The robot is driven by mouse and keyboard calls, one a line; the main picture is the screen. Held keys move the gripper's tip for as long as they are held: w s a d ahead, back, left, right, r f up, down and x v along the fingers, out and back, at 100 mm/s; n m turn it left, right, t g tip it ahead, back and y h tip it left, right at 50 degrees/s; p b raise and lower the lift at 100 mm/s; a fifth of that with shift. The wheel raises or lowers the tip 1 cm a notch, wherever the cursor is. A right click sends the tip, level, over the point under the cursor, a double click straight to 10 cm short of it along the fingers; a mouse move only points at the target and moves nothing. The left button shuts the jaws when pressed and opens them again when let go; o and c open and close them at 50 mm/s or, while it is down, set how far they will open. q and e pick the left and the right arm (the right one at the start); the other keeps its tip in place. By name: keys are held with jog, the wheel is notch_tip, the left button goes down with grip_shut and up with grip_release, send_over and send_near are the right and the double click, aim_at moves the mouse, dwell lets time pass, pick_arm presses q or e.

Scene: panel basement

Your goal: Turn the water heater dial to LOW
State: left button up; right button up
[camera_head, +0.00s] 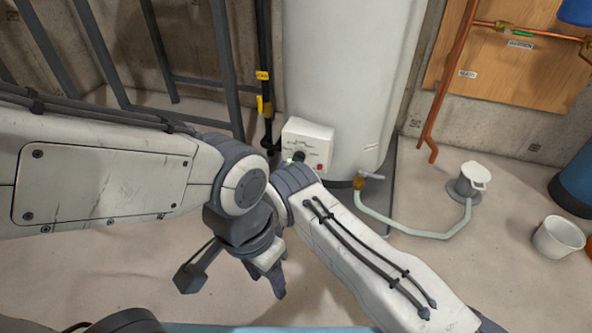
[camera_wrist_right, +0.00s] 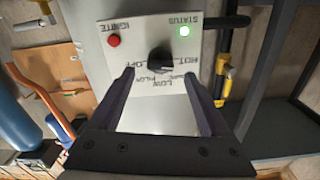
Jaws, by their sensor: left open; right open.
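The water heater (camera_head: 345,75) is a white tank with a control box (camera_head: 314,135) low on its front. In the right wrist view the box's white panel (camera_wrist_right: 135,35) appears upside down, with a black dial (camera_wrist_right: 159,60) and labels including HOT, LOW and OFF around it. I cannot tell which label the dial points at. My right gripper (camera_wrist_right: 159,76) is open, its two fingers spread either side of the dial's lower edge, with nothing held. In the head view my right gripper is hidden behind my arms. My left gripper (camera_head: 278,283) hangs open and empty above the floor.
A green status light (camera_wrist_right: 184,31) is lit beside a red ignite button (camera_wrist_right: 114,41). A drain valve (camera_head: 362,182) with a pale hose (camera_head: 420,234) is right of the box. A dark pipe (camera_head: 265,60) and metal rack (camera_head: 150,60) stand left. A white bucket (camera_head: 558,237) is at right.

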aim_at(299, 158)
pick_arm(q)
notch_tip(299, 158, down, 2)
jog(key=shift+f+b, duration=0.2)
jog(key=shift+b, duration=0.55)
pick_arm(e)
jog(key=x, duration=0.4)
grip_shut()
